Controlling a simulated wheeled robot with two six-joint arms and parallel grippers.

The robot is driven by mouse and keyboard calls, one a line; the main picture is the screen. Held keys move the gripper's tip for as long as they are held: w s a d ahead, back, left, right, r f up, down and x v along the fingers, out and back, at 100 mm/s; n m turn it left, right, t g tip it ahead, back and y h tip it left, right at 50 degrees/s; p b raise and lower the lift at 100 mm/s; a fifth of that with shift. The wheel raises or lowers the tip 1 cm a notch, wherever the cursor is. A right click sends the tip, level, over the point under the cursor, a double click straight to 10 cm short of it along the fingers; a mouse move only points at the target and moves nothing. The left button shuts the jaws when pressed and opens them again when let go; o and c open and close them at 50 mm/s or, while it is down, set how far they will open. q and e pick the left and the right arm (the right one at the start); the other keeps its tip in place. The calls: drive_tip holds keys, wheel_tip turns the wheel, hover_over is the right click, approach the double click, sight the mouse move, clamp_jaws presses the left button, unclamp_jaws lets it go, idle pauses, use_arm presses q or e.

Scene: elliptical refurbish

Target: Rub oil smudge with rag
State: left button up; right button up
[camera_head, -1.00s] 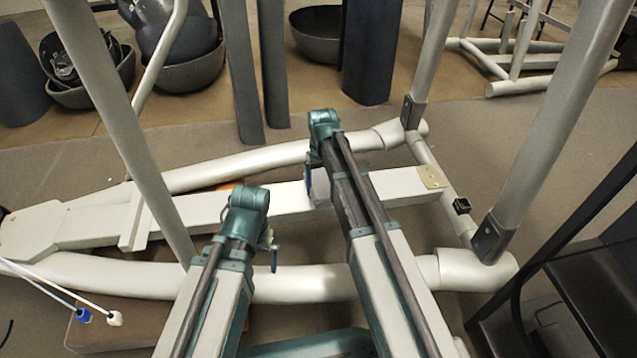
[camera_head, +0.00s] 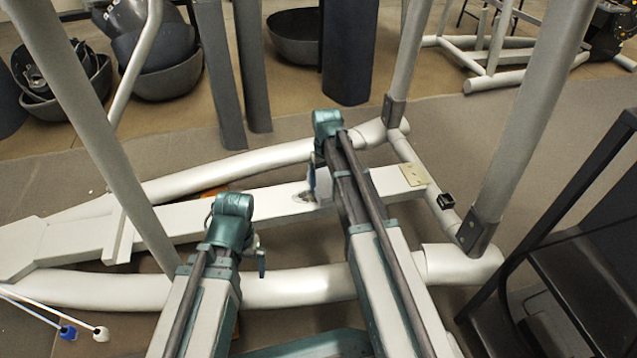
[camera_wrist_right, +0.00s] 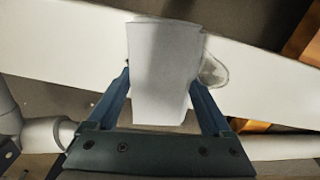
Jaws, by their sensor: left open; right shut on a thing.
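A dark grey oil smudge (camera_head: 305,196) lies on the white flat beam (camera_head: 270,207) of the frame. My right gripper (camera_head: 312,182) is just right of the smudge in the head view, its fingers mostly hidden by the arm. In the right wrist view my right gripper (camera_wrist_right: 162,100) is shut on a pale rag (camera_wrist_right: 160,72), which hangs flat in front of the beam. The smudge (camera_wrist_right: 214,72) peeks out at the rag's right edge there. I cannot tell whether the rag touches the beam. My left gripper (camera_head: 262,264) is open and empty, over the near tube.
Slanted grey posts (camera_head: 525,120) rise at both sides. A round white tube (camera_head: 300,284) runs along the near side. A black stepped structure (camera_head: 590,275) stands at the right. Dark bowls (camera_head: 170,75) and dark columns (camera_head: 350,60) stand behind. White and blue cord ends (camera_head: 100,333) hang lower left.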

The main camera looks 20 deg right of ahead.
drive_tip(key=shift+d, duration=0.5)
use_arm(q)
drive_tip(key=shift+f, duration=0.1)
use_arm(e)
drive_tip(key=shift+d, duration=1.95)
use_arm(q)
drive_tip(key=shift+f, duration=0.1)
use_arm(e)
drive_tip(key=shift+a+f, duration=0.1)
drive_tip(key=shift+a, duration=3.9)
